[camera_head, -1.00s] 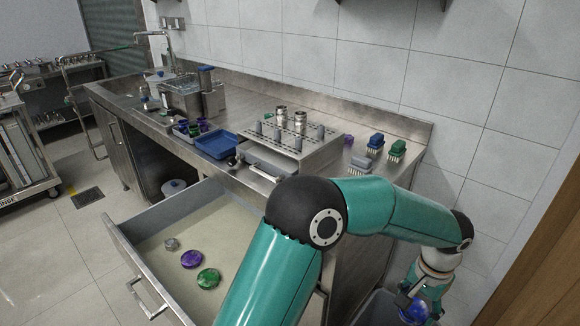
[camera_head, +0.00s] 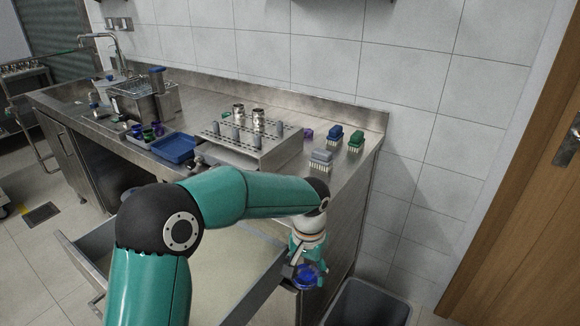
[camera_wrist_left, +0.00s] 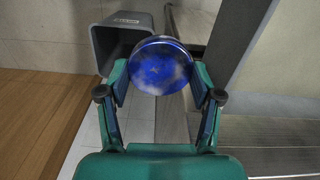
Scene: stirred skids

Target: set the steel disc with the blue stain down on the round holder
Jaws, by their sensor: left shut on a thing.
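My left gripper (camera_head: 306,265) is shut on the steel disc with the blue stain (camera_head: 309,278). It holds the disc in the air just past the right end of the open drawer, left of the grey bin. In the left wrist view the disc (camera_wrist_left: 160,66) sits between the two fingers of the gripper (camera_wrist_left: 160,80), its mottled blue face towards the camera. I cannot make out a round holder in either view. My right gripper is out of view.
The open drawer (camera_head: 215,262) is partly hidden by my left arm. The grey bin (camera_head: 368,303) stands on the floor; it also shows in the wrist view (camera_wrist_left: 112,42). On the steel bench are a perforated rack (camera_head: 262,150), a blue tray (camera_head: 174,148) and several brushes (camera_head: 334,135).

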